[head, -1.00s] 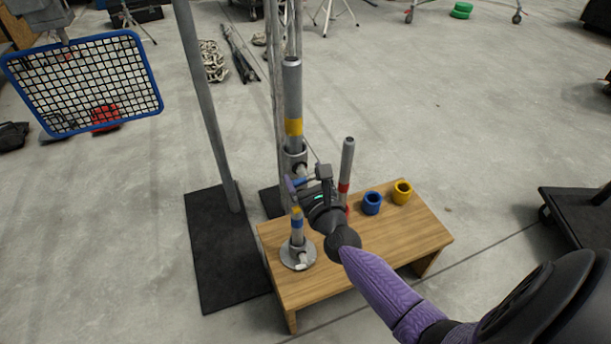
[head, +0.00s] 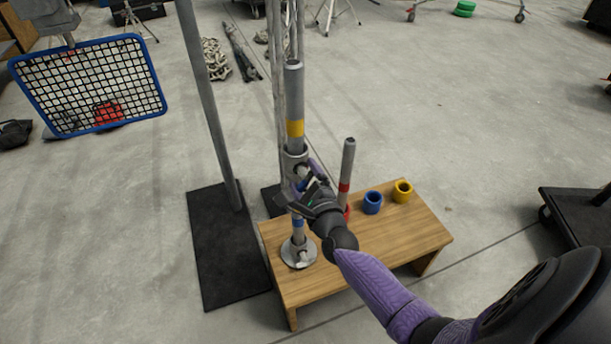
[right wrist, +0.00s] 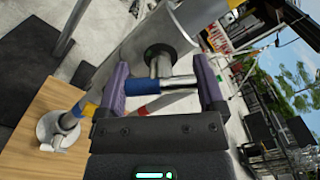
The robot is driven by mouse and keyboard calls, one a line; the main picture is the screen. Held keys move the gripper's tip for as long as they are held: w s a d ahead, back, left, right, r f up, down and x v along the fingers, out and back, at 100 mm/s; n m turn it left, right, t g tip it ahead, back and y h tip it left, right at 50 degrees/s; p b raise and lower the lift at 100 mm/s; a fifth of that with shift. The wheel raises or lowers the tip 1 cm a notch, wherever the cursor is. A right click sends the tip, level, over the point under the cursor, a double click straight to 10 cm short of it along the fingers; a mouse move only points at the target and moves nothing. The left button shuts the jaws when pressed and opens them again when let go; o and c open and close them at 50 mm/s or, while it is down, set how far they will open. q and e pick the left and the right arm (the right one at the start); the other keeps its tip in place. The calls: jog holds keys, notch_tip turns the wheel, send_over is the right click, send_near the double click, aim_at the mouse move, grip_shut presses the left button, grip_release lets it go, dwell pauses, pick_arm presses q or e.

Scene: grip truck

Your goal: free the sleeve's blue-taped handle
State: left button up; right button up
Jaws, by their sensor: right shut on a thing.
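The sleeve (head: 294,158) is a grey metal collar around the upright pole, below a yellow tape band. Its handle is a thin silver bar with blue tape (head: 300,186), sticking out of the sleeve's side. My right gripper (head: 308,183) is at the sleeve, above the bench, and covers part of the handle. In the right wrist view the blue-taped handle (right wrist: 138,86) lies between the two purple fingers of the right gripper (right wrist: 162,85), which is shut on it. The handle's root at the sleeve's dark round hole shows there too. My left gripper is not in view.
A wooden bench (head: 400,240) carries a flanged base (head: 298,253) with a blue-banded post, a red-banded post (head: 346,172), a blue ring (head: 372,203) and a yellow ring (head: 402,190). A grey stand (head: 213,100) is at left. A blue-framed grid (head: 90,85) hangs further left.

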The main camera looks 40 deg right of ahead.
jog(key=n+p, duration=0.1)
jog(key=n, duration=0.4)
jog(key=shift+f+n, duration=0.1)
jog(key=shift+n, duration=0.2)
jog(key=n, duration=0.2)
jog(key=shift+a+f+n, duration=0.1)
jog(key=shift+n, duration=0.2)
jog(key=n+p, duration=0.1)
jog(key=n, duration=0.2)
jog(key=shift+n, duration=0.3)
jog(key=shift+f+n, duration=0.1)
jog(key=shift+n, duration=0.8)
jog(key=n, duration=0.2)
jog(key=shift+n+p, duration=0.4)
jog(key=n, duration=0.2)
jog(key=shift+f+n, duration=0.15)
jog(key=shift+n, duration=0.25)
jog(key=shift+d+n, duration=0.2)
jog(key=shift+n, duration=0.8)
